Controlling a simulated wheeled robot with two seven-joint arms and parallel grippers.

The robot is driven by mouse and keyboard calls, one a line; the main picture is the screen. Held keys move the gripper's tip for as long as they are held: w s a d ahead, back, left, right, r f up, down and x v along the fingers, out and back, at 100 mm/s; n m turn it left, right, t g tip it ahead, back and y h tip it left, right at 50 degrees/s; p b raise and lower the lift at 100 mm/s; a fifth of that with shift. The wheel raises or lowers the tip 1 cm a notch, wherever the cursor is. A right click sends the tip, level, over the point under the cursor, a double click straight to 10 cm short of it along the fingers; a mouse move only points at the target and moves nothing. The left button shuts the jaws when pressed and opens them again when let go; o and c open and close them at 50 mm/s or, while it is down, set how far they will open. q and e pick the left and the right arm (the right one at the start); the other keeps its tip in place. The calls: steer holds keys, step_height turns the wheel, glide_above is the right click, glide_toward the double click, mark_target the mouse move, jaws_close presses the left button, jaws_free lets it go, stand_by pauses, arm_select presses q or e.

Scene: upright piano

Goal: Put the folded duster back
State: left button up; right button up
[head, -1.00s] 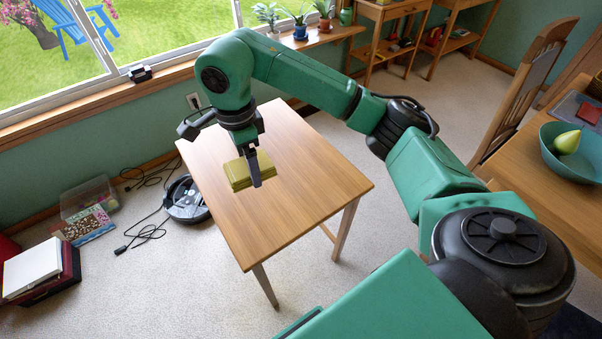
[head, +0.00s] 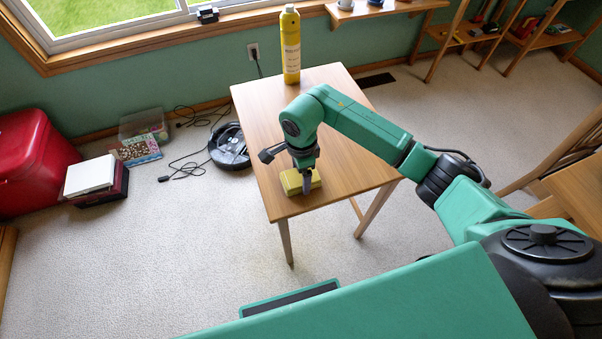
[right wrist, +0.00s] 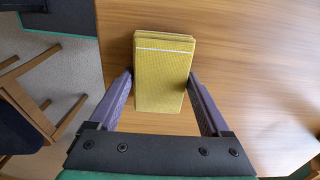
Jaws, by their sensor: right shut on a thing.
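The folded duster (head: 291,182) is a yellow, layered cloth block near the front edge of the small wooden table (head: 345,150). My right gripper (head: 306,188) is shut on it from above. In the right wrist view the duster (right wrist: 165,75) sits between the two fingers of my right gripper (right wrist: 160,85), with the wooden top under it. I cannot tell whether the duster touches the table or is held just above it. A yellow bottle (head: 290,45) stands upright at the table's back edge. My left gripper is not in view.
The tabletop is bare around the duster and to the right of my arm. A robot vacuum (head: 230,146) and cables lie on the carpet left of the table. A wooden chair (head: 565,150) stands at the right. A red box (head: 35,165) is at far left.

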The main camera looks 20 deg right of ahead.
mark_target(301, 176)
steer(key=shift+f, duration=0.15)
steer(key=shift+f+b, duration=0.2)
steer(key=shift+b, duration=0.1)
steer(key=o, duration=1.1)
steer(key=shift+r, duration=0.1)
steer(key=shift+o, duration=0.2)
steer(key=shift+r+p, duration=0.25)
steer(key=shift+p, duration=0.1)
step_height(301, 176, up, 12)
steer(key=b, duration=0.1)
